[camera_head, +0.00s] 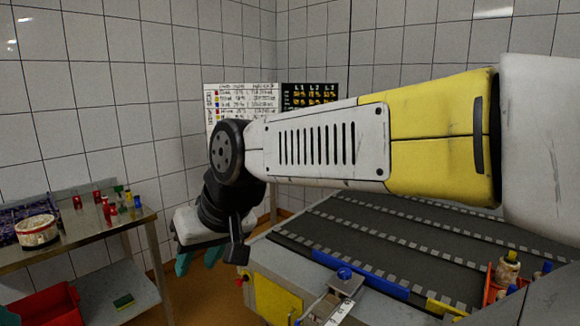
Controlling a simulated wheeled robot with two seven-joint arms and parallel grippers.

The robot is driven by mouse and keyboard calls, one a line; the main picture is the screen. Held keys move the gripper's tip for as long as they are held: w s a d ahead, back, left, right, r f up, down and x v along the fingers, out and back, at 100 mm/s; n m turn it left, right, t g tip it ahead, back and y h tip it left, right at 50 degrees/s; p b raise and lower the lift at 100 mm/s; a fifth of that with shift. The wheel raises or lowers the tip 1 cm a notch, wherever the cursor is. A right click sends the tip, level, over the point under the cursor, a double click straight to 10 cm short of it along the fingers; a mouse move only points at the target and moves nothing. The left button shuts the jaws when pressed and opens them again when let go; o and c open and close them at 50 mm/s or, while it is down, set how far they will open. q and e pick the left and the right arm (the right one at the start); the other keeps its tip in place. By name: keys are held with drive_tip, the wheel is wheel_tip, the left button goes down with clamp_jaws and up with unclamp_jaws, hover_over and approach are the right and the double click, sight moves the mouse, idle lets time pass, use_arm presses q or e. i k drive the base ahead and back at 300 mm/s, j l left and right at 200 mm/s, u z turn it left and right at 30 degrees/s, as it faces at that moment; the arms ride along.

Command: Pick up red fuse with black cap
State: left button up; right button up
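Several small coloured fuses stand on the metal side table (75,243) at the left. A red one (77,202) stands apart on the left, another red one (97,196) is farther back, and more red ones (106,207) stand close together. Their caps are too small to make out clearly, so I cannot tell which is black. My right gripper (198,260) hangs right of this table, its teal fingertips apart, with nothing seen between them. A teal piece at the lower left corner seems to be my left gripper (7,316); its state is hidden.
Green (127,194) and blue (137,201) pieces stand near the red fuses. A round tub (37,231) is at the table's left. A dark conveyor (400,232) fills the right, behind my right arm.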

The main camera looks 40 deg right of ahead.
sight(112, 205)
drive_tip(key=z, duration=3.6)
drive_tip(key=u, duration=3.6)
drive_tip(key=i, duration=0.75)
drive_tip(key=i+j, duration=0.15)
drive_tip(key=i, duration=0.65)
drive_tip(key=i+z, duration=0.1)
drive_tip(key=i, duration=0.65)
